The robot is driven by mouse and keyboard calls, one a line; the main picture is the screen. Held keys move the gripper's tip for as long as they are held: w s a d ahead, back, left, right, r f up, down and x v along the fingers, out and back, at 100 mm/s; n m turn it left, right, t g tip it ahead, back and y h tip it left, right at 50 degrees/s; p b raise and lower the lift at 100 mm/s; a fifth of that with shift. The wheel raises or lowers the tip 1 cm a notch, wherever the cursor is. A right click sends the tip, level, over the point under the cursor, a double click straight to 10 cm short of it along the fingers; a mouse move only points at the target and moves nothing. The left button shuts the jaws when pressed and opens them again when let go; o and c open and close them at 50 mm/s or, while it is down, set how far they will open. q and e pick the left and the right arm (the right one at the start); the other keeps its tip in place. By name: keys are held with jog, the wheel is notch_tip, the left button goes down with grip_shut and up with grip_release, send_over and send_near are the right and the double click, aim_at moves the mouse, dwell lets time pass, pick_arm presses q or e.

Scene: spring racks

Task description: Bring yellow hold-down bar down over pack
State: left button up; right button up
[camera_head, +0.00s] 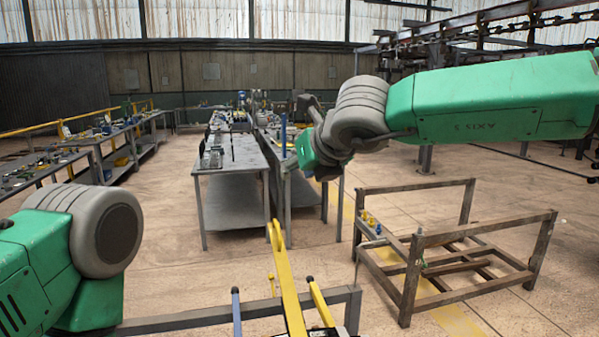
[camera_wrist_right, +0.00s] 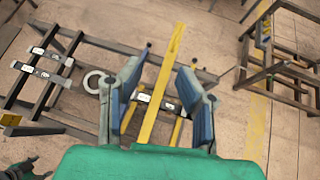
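The long yellow bar (camera_head: 287,285) stands at the bottom middle of the head view, its far end raised above a dark metal rack. In the right wrist view the yellow bar (camera_wrist_right: 168,70) runs between the two blue fingers of my right gripper (camera_wrist_right: 160,70). The fingers are spread, with gaps visible to the bar; I cannot tell their depth relative to it. Grey-white pieces, possibly the pack (camera_wrist_right: 150,98), cross behind the bar and are partly hidden by the fingers. My left arm shows at the lower left of the head view; its gripper is out of frame.
An empty brown metal frame (camera_head: 485,237) stands on the right. Grey workbenches (camera_head: 232,165) stand behind. Bare floor lies between them.

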jog(key=v, duration=1.1)
jog(key=shift+s+d+r, duration=0.15)
jog(key=shift+s+d, duration=0.1)
jog(key=shift+d, duration=0.05)
jog(key=shift+a, duration=0.1)
